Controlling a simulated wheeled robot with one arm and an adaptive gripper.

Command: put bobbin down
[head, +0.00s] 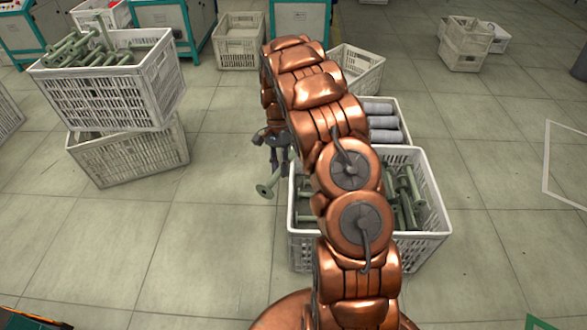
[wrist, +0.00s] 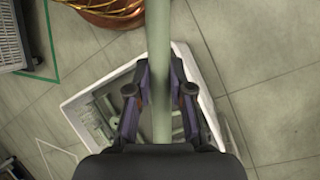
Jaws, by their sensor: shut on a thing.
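My gripper (head: 277,160) is shut on a green bobbin (head: 267,187), which hangs tilted in the head view, just left of the near white crate. In the wrist view my gripper (wrist: 160,95) has a finger on each side of the bobbin's shaft (wrist: 159,45); the bobbin's ends are not visible there. The near white crate (head: 425,247) holds several green bobbins (head: 405,195); my arm hides its middle. In the wrist view the crate (wrist: 78,100) lies below and behind the gripper. I cannot tell the bobbin's exact height above the floor.
At upper left, a white crate full of green bobbins (head: 112,98) sits on another white crate (head: 125,158). A crate behind my arm holds grey rolls (head: 382,122). More crates (head: 238,48) stand at the back. The floor (head: 205,240) left of the near crate is clear.

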